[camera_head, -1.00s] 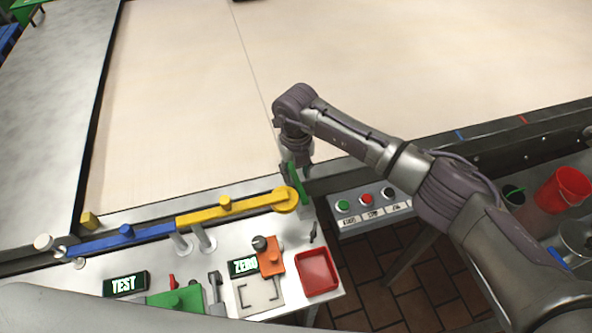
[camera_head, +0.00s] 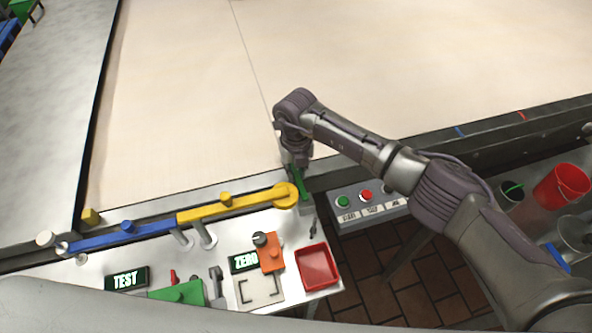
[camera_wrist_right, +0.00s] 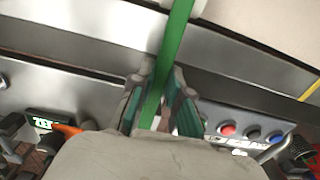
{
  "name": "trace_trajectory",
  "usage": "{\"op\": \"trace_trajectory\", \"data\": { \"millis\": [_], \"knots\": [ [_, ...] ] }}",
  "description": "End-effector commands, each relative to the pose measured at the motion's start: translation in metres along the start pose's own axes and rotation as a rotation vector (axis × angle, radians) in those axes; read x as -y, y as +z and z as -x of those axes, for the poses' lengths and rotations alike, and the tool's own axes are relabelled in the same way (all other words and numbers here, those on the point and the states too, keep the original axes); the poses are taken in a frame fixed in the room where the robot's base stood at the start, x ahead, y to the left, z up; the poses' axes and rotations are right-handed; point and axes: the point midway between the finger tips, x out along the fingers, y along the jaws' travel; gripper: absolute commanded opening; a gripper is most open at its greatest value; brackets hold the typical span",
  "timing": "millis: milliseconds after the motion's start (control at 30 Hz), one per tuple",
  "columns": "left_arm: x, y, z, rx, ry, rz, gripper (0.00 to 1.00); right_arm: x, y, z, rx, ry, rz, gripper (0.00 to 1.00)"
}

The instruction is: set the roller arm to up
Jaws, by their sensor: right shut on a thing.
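A green bar (camera_head: 304,186) stands at the right end of the metal bench, beside the round end of a yellow arm (camera_head: 240,208). A blue arm (camera_head: 110,239) continues the yellow one to the left. I cannot tell for certain which of these is the roller arm. My right gripper (camera_head: 299,167) is over the green bar. In the right wrist view the green bar (camera_wrist_right: 176,45) runs between the two fingers of my right gripper (camera_wrist_right: 160,98), which are shut on it. The bar's lower end is hidden there. My left gripper is not in view.
A red tray (camera_head: 317,266), an orange block (camera_head: 270,256) and lit TEST (camera_head: 126,279) and ZERO (camera_head: 243,262) displays are on the bench. A button panel (camera_head: 370,207) is right of the gripper. A red bucket (camera_head: 562,186) stands farther right. The pale belt (camera_head: 200,90) behind is clear.

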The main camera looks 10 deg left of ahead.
Motion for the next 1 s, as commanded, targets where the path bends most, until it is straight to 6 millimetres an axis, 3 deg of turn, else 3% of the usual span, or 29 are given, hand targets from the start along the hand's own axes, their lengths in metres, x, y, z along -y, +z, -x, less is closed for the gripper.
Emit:
{"op": "trace_trajectory", "data": {
  "millis": [267, 567, 1000],
  "knots": [
    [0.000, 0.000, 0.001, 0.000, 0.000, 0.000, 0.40, 0.001, 0.000, 0.003, 0.028, 0.000, 0.000, 0.00],
    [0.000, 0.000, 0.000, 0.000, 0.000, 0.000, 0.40, 0.001, -0.003, 0.015, 0.195, 0.000, 0.003, 0.00],
    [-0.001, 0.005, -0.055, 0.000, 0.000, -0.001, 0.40, 0.000, -0.012, 0.030, 0.505, 0.001, 0.001, 0.00]
  ]
}}
